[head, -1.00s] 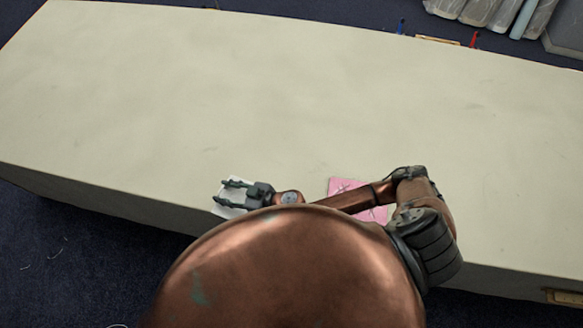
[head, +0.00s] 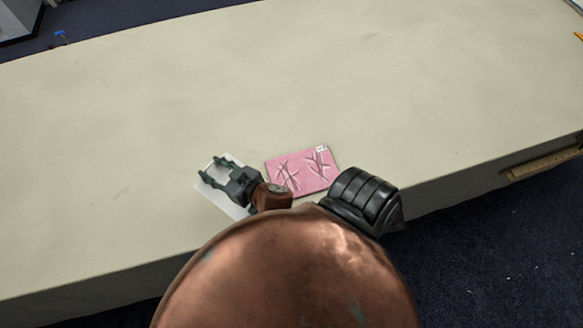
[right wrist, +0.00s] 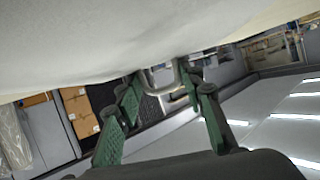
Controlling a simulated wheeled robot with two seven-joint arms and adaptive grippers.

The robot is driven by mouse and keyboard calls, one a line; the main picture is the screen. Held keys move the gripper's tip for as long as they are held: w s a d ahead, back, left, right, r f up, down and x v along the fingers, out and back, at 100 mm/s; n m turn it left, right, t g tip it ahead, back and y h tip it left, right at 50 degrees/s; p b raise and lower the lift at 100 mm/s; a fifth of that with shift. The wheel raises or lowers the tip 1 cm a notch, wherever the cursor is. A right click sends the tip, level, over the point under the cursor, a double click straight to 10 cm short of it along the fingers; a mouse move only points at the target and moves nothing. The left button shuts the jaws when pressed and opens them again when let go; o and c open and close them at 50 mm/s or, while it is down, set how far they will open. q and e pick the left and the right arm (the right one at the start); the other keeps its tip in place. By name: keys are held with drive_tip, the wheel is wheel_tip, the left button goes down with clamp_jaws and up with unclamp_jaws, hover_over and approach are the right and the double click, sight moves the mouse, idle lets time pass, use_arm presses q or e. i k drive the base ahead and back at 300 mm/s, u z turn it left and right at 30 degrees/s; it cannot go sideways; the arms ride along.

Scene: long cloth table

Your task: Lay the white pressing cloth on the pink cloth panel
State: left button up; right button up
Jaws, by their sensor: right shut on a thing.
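The white pressing cloth (head: 232,208) shows as a pale sheet under and around my right gripper (head: 210,172), left of the pink panel. My right gripper is shut on the cloth, and its dark green fingers point to the upper left. The gripper hides part of the cloth. The pink cloth panel (head: 302,169) lies flat on the table, with dark crossing marks and a small white tag at its upper right corner. The white cloth is apart from it. In the right wrist view the green fingers (right wrist: 166,105) stand below a pale surface. My left gripper is out of view.
The long pale table (head: 330,80) is bare beyond and around the panel. Its front edge runs close to my body. A wooden strip (head: 543,165) is on the front edge at the right. A small blue item (head: 61,36) is at the far left edge.

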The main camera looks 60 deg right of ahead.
sight(305, 171)
drive_tip(key=u, duration=2.05)
drive_tip(key=i, duration=1.45)
drive_tip(key=z, duration=3.8)
drive_tip(key=i, duration=0.25)
drive_tip(key=z, duration=0.05)
